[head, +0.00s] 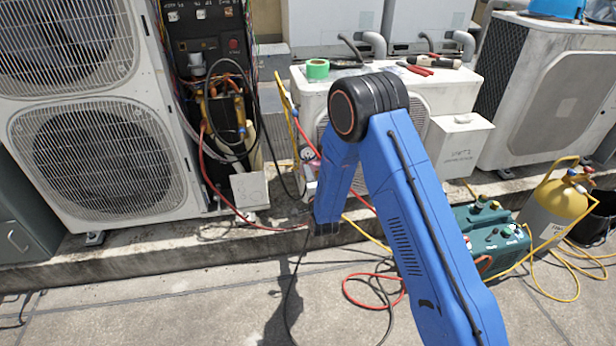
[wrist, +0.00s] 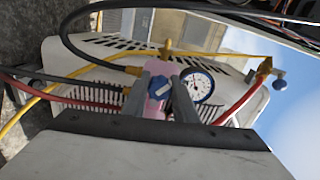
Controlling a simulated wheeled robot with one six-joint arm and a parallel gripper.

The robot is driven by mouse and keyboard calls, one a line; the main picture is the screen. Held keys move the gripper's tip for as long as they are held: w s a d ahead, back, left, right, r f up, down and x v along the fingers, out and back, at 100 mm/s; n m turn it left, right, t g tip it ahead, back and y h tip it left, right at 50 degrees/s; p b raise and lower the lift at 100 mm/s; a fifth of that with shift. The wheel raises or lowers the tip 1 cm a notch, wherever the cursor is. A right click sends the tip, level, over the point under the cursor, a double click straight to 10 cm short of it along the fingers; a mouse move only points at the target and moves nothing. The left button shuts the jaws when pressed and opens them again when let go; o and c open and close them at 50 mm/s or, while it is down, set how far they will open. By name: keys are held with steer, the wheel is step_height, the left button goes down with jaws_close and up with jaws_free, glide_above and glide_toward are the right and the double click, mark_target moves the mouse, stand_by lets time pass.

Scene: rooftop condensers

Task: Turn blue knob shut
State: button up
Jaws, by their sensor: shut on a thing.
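In the wrist view the blue knob (wrist: 159,86) sits on the front of a pink manifold body (wrist: 156,106). The two grey fingers of my gripper (wrist: 161,93) stand on either side of the knob and are shut on it. A round white gauge (wrist: 199,87) is just right of the fingers. In the head view my blue arm hides the gripper and the knob; part of the manifold (head: 308,155) shows left of the arm.
Red, yellow and black hoses run around the manifold, and a red hose (head: 372,291) lies looped on the ground. An open electrical panel (head: 215,80) is at left. A green pump (head: 490,235) and yellow cylinder (head: 553,205) stand at right. Front ground is mostly clear.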

steer(key=m, duration=0.4)
steer(key=shift+m, duration=0.3)
steer(key=shift+d+m, duration=0.1)
steer(key=shift+m, duration=2.5)
steer(key=o, duration=1)
steer(key=shift+o, duration=0.2)
steer(key=v, duration=1.7)
steer(key=shift+s, duration=0.2)
steer(key=shift+d+r, duration=0.1)
steer(key=shift+r, duration=0.05)
